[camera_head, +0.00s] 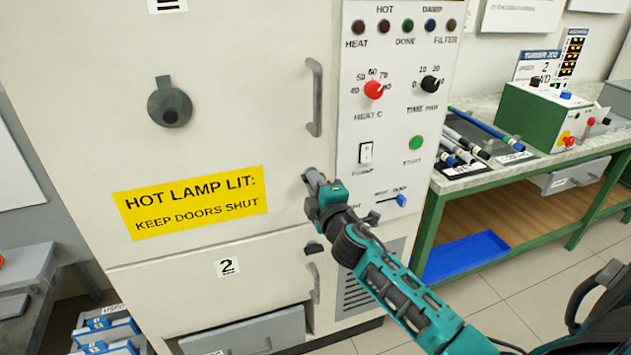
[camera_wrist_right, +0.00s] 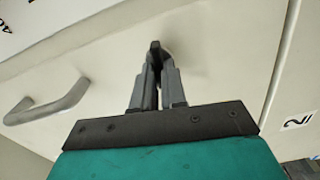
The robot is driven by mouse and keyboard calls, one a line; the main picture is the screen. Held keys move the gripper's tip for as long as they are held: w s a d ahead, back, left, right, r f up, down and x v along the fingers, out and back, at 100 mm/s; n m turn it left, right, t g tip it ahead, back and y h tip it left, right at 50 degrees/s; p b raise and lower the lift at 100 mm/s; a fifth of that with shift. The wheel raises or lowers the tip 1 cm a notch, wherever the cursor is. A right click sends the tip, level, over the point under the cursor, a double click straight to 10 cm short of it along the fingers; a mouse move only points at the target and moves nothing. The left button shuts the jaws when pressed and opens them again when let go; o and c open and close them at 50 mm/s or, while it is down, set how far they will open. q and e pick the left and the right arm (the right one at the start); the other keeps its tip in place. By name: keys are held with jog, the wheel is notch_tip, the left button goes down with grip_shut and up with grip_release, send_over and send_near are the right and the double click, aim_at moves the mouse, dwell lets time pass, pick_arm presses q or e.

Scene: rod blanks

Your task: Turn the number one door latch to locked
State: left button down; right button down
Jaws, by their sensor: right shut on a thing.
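The upper door (camera_head: 90,100) of the cream cabinet has a bar handle (camera_head: 315,97), and the latch sits below it at the door's right edge. My right gripper (camera_head: 313,183) is at this latch and hides most of it in the head view. In the right wrist view, my right gripper (camera_wrist_right: 157,75) is shut on the small dark latch (camera_wrist_right: 155,46). Which way the latch is turned cannot be told. My left gripper is not in view.
A control panel (camera_head: 400,130) with knobs and switches is just right of my gripper. A green bench (camera_head: 475,180) with rods stands further right.

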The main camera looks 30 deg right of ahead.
jog(key=shift+n, duration=0.9)
jog(key=c, duration=1.2)
grip_release()
jog(key=v, duration=1.3)
jog(key=shift+f+b, duration=0.1)
jog(key=shift+b, duration=0.25)
